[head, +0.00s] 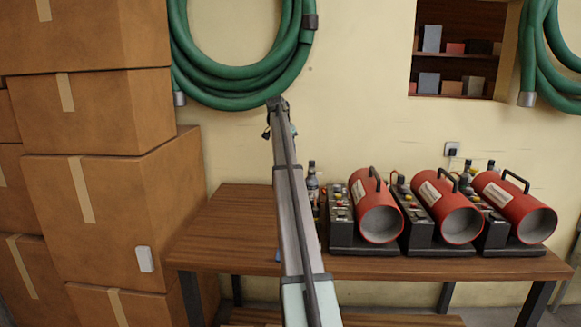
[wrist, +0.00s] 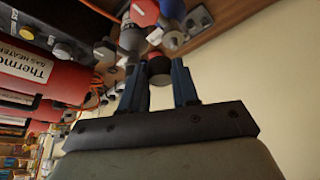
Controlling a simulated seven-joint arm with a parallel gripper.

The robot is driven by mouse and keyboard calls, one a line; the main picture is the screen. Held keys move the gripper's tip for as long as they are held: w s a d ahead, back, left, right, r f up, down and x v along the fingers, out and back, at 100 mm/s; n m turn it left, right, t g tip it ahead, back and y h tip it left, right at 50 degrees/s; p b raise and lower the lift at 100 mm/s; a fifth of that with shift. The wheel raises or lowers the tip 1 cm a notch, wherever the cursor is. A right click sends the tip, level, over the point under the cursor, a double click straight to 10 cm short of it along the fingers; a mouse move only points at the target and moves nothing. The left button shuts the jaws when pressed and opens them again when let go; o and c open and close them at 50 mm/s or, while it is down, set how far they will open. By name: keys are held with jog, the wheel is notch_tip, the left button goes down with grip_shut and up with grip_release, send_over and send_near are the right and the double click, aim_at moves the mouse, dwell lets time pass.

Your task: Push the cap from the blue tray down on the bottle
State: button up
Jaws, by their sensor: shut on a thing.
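In the wrist view my gripper (wrist: 157,82) has two blue fingers shut on a small dark, reddish round cap (wrist: 158,68). A small blue edge (head: 278,256), perhaps the blue tray, shows beside my arm in the head view.
Three red heaters (head: 378,206) stand in a row on the wooden bench (head: 228,225), with dark control boxes (head: 341,215) beside them. Stacked cardboard boxes (head: 110,210) rise at the left. The bench's left part is mostly clear.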

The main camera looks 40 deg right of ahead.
jog(key=shift+w+d+f, duration=0.4)
jog(key=shift+w+f, duration=0.25)
jog(key=shift+f, duration=0.2)
jog(key=shift+w+d+f, duration=0.4)
jog(key=shift+w+f, duration=0.2)
jog(key=shift+f, duration=0.25)
jog(key=shift+f, duration=1.2)
dwell(1.2)
jog(key=o, duration=1.1)
jog(key=shift+r, duration=0.1)
jog(key=shift+r, duration=3.4)
